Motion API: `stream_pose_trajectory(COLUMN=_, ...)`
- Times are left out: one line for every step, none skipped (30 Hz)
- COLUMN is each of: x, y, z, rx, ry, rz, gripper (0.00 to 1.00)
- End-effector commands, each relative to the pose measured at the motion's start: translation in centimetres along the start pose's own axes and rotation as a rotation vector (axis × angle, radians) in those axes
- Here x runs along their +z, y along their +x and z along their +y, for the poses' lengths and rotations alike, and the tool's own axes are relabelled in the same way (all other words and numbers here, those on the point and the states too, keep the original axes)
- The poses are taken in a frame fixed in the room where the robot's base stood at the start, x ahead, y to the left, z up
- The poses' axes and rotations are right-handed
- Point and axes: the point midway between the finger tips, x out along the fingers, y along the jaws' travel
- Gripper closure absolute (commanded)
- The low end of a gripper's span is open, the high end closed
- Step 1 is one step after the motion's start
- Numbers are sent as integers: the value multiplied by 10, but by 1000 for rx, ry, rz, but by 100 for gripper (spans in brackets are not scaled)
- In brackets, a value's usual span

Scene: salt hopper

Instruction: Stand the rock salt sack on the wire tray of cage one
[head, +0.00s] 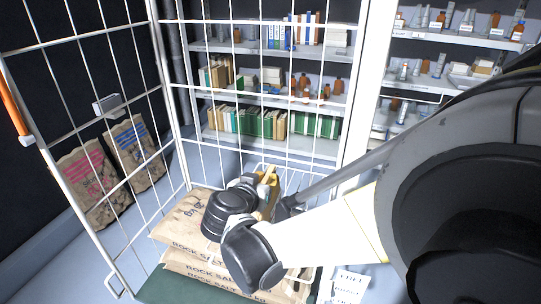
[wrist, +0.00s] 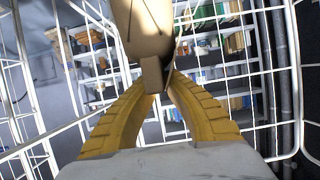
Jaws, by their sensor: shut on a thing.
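In the wrist view, my gripper (wrist: 162,78) has its two yellow fingers closed on the lower end of a tan, sack-like thing (wrist: 143,30). It runs out of the top of that view, and no label on it shows. In the head view, the yellow fingers of my gripper (head: 270,179) are just above the right part of a stack of tan rock salt sacks (head: 185,216); my arm hides much of the held thing. White wirework that may be the tray (head: 300,178) shows just beyond the gripper. I cannot tell whether the held thing touches it.
A white wire panel with an orange handle (head: 14,108) stands at left. Two striped sacks (head: 80,180) (head: 135,150) lean behind it. The stack is on a dark green base (head: 150,290). Shelves of books and bottles (head: 265,98) stand behind the wire. A printed card (head: 350,285) is at bottom right.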

Motion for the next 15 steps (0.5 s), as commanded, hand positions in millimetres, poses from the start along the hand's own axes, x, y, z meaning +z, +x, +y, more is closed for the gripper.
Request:
stream_pose_trajectory(x=3, y=2, z=0, rx=0, ry=-2, rz=3, gripper=100)
stream_pose_trajectory(x=6, y=3, z=0, rx=0, ry=-1, rz=3, gripper=100)
stream_pose_trajectory(x=11, y=5, z=0, rx=0, ry=-2, rz=3, gripper=100)
stream_pose_trajectory(x=15, y=7, z=0, rx=0, ry=-2, rz=3, gripper=100)
stream_pose_trajectory(x=19, y=9, z=0, rx=0, ry=-2, rz=3, gripper=100)
stream_pose_trajectory(x=25, y=11, z=0, rx=0, ry=-2, rz=3, gripper=100)
stream_pose_trajectory(x=28, y=12, z=0, rx=0, ry=-2, rz=3, gripper=100)
stream_pose_trajectory(x=32, y=14, z=0, rx=0, ry=-2, rz=3, gripper=100)
stream_pose_trajectory(x=34, y=15, z=0, rx=0, ry=-2, rz=3, gripper=100)
stream_pose_trajectory(x=35, y=15, z=0, rx=0, ry=-2, rz=3, gripper=100)
stream_pose_trajectory(x=35, y=15, z=0, rx=0, ry=-2, rz=3, gripper=100)
stream_pose_trajectory(x=35, y=15, z=0, rx=0, ry=-2, rz=2, gripper=100)
stream_pose_trajectory(x=34, y=15, z=0, rx=0, ry=-2, rz=2, gripper=100)
stream_pose_trajectory(x=34, y=15, z=0, rx=0, ry=-2, rz=2, gripper=100)
stream_pose_trajectory(x=34, y=15, z=0, rx=0, ry=-2, rz=2, gripper=100)
